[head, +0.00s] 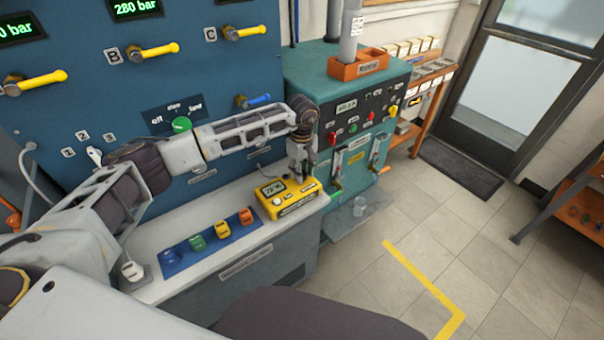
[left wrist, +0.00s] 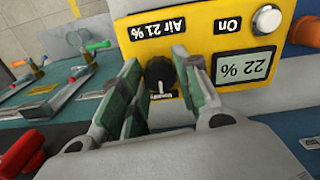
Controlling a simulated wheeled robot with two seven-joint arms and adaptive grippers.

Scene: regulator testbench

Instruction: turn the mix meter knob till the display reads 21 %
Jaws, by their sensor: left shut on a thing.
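The yellow mix meter (head: 287,212) lies on the right end of the grey bench. In the left wrist view the yellow meter (left wrist: 213,35) appears upside down. Its display (left wrist: 243,67) reads 22 %. Its black knob (left wrist: 159,76) has a pale pointer mark. The label "Air 21 %" (left wrist: 158,29) and a round silver button (left wrist: 266,20) marked "On" are on the same face. My left gripper (head: 299,172) reaches down onto the meter. My right gripper is not in view.
A blue strip (head: 210,243) with several coloured pieces lies on the bench left of the meter. The blue panel (head: 90,100) with yellow levers rises behind my left arm. A teal cabinet (head: 313,75) with valves stands just right of the meter. Open floor lies farther right.

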